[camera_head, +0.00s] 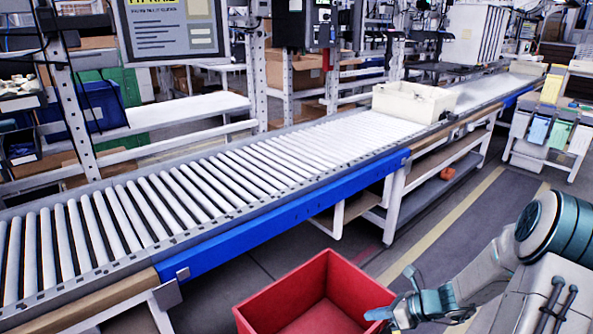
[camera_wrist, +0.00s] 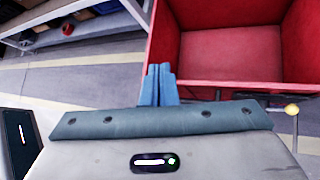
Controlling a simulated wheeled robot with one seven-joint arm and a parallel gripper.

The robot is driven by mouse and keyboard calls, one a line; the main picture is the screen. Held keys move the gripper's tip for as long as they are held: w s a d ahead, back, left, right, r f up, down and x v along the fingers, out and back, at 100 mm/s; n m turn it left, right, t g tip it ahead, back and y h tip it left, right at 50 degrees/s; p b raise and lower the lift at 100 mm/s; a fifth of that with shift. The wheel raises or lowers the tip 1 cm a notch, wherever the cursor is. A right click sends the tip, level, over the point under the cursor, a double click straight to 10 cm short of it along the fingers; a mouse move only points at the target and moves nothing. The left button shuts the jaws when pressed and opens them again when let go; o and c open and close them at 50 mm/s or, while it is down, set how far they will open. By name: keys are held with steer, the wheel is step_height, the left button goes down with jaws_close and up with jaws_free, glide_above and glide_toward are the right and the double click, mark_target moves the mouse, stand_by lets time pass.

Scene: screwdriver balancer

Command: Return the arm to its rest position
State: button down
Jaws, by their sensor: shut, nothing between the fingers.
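My gripper (camera_head: 380,313) shows at the lower right in the head view, at the right edge of a red bin. Its blue fingers are together and hold nothing. The wrist view shows the closed fingers (camera_wrist: 160,85) pointing forward, in front of the bin's left part. My arm (camera_head: 485,270) is bent and reaches left from the lower right corner. No screwdriver can be made out in either view.
The open red bin (camera_head: 318,298) stands at the bottom middle; its visible inside looks empty. A roller conveyor (camera_head: 215,184) with a blue side rail runs behind it, carrying a cream crate (camera_head: 412,101). Floor (camera_head: 440,232) is clear between bin and conveyor.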

steer(key=s+a+r+n+h+p, duration=0.1)
steer(key=s+r+n+h+p, duration=0.1)
steer(key=s+r+n, duration=0.4)
steer(key=s+a+r+n+h+p, duration=0.2)
steer(key=s+r+n, duration=0.4)
steer(key=r+n, duration=0.6)
steer(key=s+a+r+n+g+h+p, duration=0.1)
steer(key=s+a+r+n+h+p, duration=0.1)
steer(key=s+r+n+h+p, duration=0.2)
steer(key=s+r+n+h, duration=0.1)
steer(key=s+r+n, duration=0.2)
steer(key=r+n, duration=0.2)
step_height(320, 180, up, 2)
steer(key=shift+r+h, duration=0.15)
steer(key=shift+h, duration=0.15)
